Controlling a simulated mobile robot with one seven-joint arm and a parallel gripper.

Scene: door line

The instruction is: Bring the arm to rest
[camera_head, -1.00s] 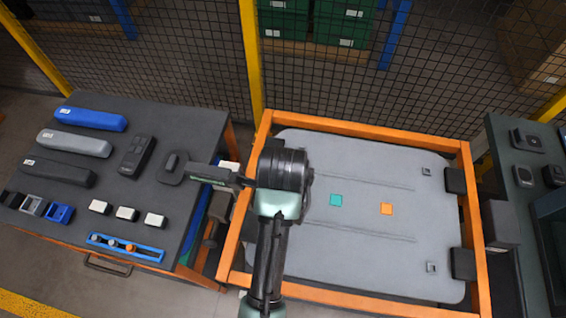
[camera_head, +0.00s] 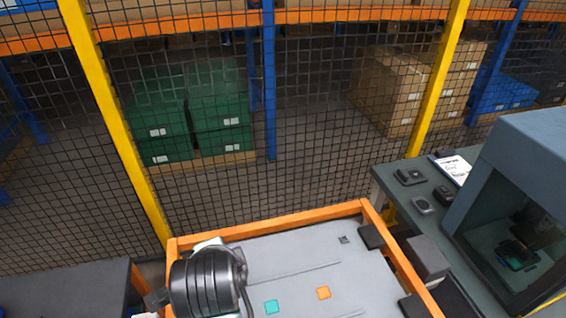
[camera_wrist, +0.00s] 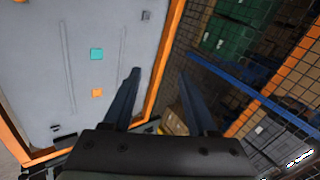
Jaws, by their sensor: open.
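My arm shows at the lower left of the head view, with its dark rounded wrist part (camera_head: 205,283) in front of the left part of the orange-framed panel (camera_head: 290,219). My gripper (camera_wrist: 160,78) shows in the wrist view with its two dark fingers apart and nothing between them. The grey panel (camera_wrist: 40,50) lies left of the fingers in that view. A teal square (camera_head: 271,307) and an orange square (camera_head: 323,293) are on the panel; both also show in the wrist view.
A wire mesh fence with yellow posts (camera_head: 112,120) stands behind the panel. Green bins (camera_head: 218,110) and cardboard boxes (camera_head: 390,85) are beyond it. At the right are a bench (camera_head: 400,205) with small dark parts and a large grey machine (camera_head: 520,160). A dark table (camera_head: 70,288) is at the lower left.

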